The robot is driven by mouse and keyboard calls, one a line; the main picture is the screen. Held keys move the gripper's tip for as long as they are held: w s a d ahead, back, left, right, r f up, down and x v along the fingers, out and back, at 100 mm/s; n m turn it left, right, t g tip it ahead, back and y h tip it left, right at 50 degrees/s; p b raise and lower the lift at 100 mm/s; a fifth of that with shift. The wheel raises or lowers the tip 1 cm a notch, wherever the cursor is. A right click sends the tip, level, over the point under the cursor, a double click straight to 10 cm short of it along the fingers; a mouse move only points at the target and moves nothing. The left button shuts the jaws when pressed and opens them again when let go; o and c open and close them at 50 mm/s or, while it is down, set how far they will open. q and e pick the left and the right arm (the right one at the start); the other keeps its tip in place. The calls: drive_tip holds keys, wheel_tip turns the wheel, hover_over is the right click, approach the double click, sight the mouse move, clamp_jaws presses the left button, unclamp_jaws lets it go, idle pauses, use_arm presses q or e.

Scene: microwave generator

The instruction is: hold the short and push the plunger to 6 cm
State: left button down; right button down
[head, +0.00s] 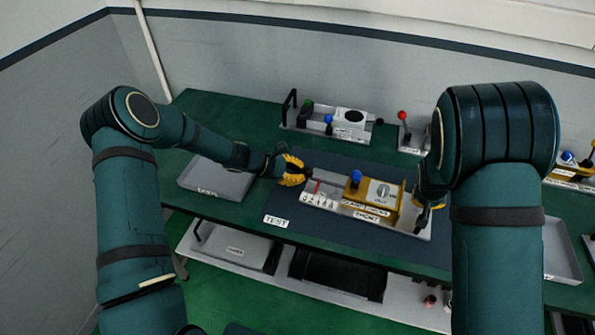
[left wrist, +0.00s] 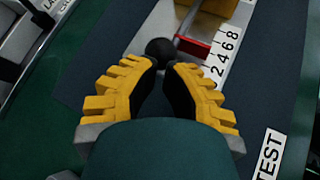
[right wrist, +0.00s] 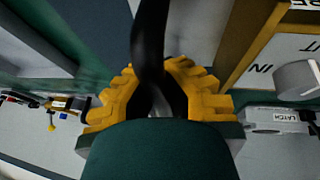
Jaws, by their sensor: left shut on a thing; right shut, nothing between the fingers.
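The test fixture, a pale tray (head: 412,225) with a number scale (head: 318,200), lies on a dark mat. A yellow block (head: 383,204) with a blue knob (head: 356,176) and a grey dial sits in it. I cannot tell surely which part is the short. The plunger's black ball knob (left wrist: 160,49) is between the fingers of my left gripper (left wrist: 168,66), at the fixture's left end. A red pointer (left wrist: 194,46) lies beside the scale's lower numbers; its exact reading is unclear. My right gripper (right wrist: 158,100) is shut at the fixture's right end, by a black bar (right wrist: 148,35).
A grey tray (head: 218,183) stands left of the mat. A device with a black handle and blue knob (head: 328,119) and a red-knobbed unit (head: 403,116) stand behind. The shelf below holds a light box (head: 235,250).

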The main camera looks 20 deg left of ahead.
use_arm(q)
drive_tip(key=shift+s+d, duration=0.15)
drive_tip(key=shift+d, duration=0.15)
use_arm(e)
drive_tip(key=shift+a, duration=0.15)
use_arm(q)
drive_tip(key=shift+s+d, duration=0.15)
drive_tip(key=shift+d, duration=0.65)
drive_tip(key=shift+s+d, duration=0.15)
drive_tip(key=shift+d, duration=0.5)
idle(0.4)
drive_tip(key=shift+a+r, duration=1.35)
drive_tip(key=shift+r, duration=0.15)
drive_tip(key=v, duration=1.2)
